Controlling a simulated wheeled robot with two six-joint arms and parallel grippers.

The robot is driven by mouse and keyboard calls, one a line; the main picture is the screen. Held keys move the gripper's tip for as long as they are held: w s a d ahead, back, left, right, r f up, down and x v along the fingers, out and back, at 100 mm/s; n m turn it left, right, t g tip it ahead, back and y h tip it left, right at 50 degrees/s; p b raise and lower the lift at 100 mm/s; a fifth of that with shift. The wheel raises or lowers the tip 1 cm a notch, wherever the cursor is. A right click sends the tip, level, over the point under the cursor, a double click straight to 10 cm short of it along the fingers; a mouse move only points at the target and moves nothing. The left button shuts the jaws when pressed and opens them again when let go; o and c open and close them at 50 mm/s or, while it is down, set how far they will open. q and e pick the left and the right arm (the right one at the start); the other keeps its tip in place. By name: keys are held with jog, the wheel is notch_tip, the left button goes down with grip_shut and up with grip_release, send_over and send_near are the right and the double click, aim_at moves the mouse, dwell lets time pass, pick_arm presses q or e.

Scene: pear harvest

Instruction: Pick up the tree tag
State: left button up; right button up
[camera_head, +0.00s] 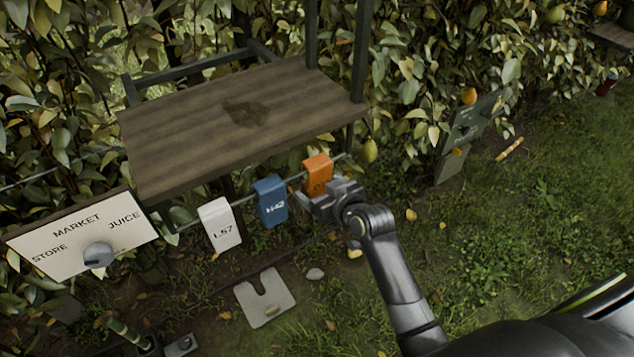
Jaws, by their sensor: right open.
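Three tags hang on a thin rail below the front edge of a wooden shelf: a white tag (220,224) reading L57, a blue tag (271,201) reading H42, and an orange tag (317,172) at the right. The frame does not show which one is the tree tag. My right gripper (318,205) is open at the orange tag's lower part and hides some of its lettering. I cannot tell whether the fingers touch it or stand around it. My left gripper is not in view.
The wooden shelf (190,137) on dark posts stands above the rail. A sign (72,243) with a knob reads STORE, MARKET, JUICE at the left. A pale notched plate (258,306) lies on the ground. A dark panel (468,125) stands right; open grass lies before it.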

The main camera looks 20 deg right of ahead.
aim_at(322, 181)
jog(key=c, duration=1.1)
jog(key=shift+r, duration=0.55)
notch_tip(322, 181, up, 2)
jog(key=shift+r, duration=0.1)
jog(key=s+d+b, duration=0.2)
jog(key=s+d, duration=0.2)
jog(key=s, duration=1.3)
jog(key=a+r+n+y, duration=0.1)
jog(key=r, duration=0.2)
jog(key=a+r+n+y+p, duration=0.1)
jog(key=r, duration=0.2)
jog(key=w+a+r+n+g+y, duration=0.1)
jog(key=r, duration=0.2)
jog(key=shift+a+r+p, duration=0.15)
jog(key=shift+p, duration=0.2)
